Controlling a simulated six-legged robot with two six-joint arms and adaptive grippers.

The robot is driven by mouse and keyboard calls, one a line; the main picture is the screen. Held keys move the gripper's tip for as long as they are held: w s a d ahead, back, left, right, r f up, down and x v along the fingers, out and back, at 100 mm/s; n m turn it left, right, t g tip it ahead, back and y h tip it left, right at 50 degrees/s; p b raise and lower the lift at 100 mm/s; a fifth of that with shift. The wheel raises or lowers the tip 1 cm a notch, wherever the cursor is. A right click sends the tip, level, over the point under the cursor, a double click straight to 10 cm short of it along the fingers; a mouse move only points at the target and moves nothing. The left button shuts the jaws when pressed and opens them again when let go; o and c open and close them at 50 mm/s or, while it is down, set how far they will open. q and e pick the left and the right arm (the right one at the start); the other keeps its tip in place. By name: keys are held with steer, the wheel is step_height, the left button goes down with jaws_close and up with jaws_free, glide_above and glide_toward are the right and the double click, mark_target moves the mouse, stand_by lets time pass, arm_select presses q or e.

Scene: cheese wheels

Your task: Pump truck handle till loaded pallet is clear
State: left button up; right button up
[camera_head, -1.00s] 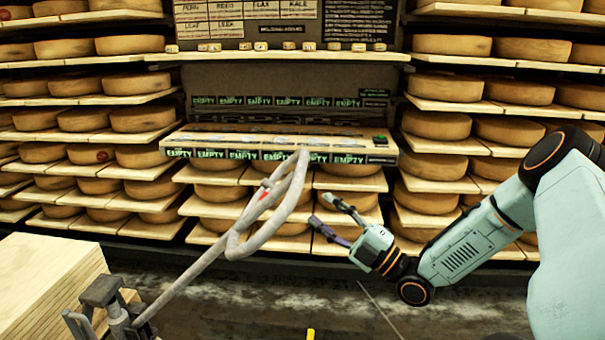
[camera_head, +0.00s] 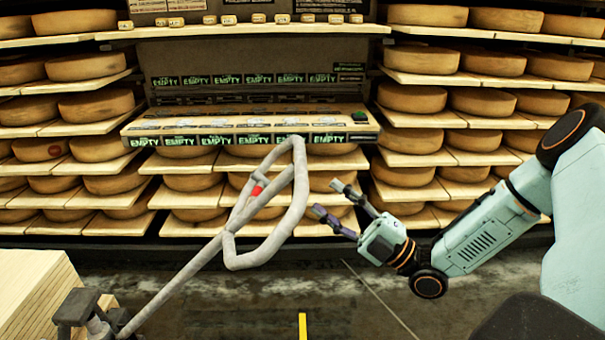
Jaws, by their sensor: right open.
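The grey pallet truck handle (camera_head: 232,238) rises at a tilt from its pivot (camera_head: 88,315) at the lower left and ends in a loop with a red lever (camera_head: 257,190). My right gripper (camera_head: 326,199) is open and empty, to the right of the loop and apart from it in the picture. Its fingers point left toward the loop. A pale wooden stack (camera_head: 35,290) stands at the lower left beside the pivot; the pallet and forks cannot be made out. My left gripper is not in view.
Shelves of cheese wheels (camera_head: 410,97) fill the back on both sides. A ledge with labels reading EMPTY (camera_head: 250,123) juts out in the middle, behind the handle loop. The dark floor (camera_head: 240,300) is clear in front, with a yellow strip (camera_head: 302,326).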

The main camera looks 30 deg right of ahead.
mark_target(302, 178)
steer(key=b+x, duration=0.2)
steer(key=x, duration=0.4)
steer(key=shift+a+r, duration=0.15)
steer(key=shift+a, duration=0.05)
steer(key=shift+w+a+r, duration=0.3)
steer(key=shift+a+r, duration=0.05)
steer(key=shift+a, duration=0.05)
steer(key=shift+d, duration=0.2)
steer(key=shift+w, duration=0.1)
steer(key=shift+a, duration=0.15)
steer(key=c, duration=0.4)
jaws_close()
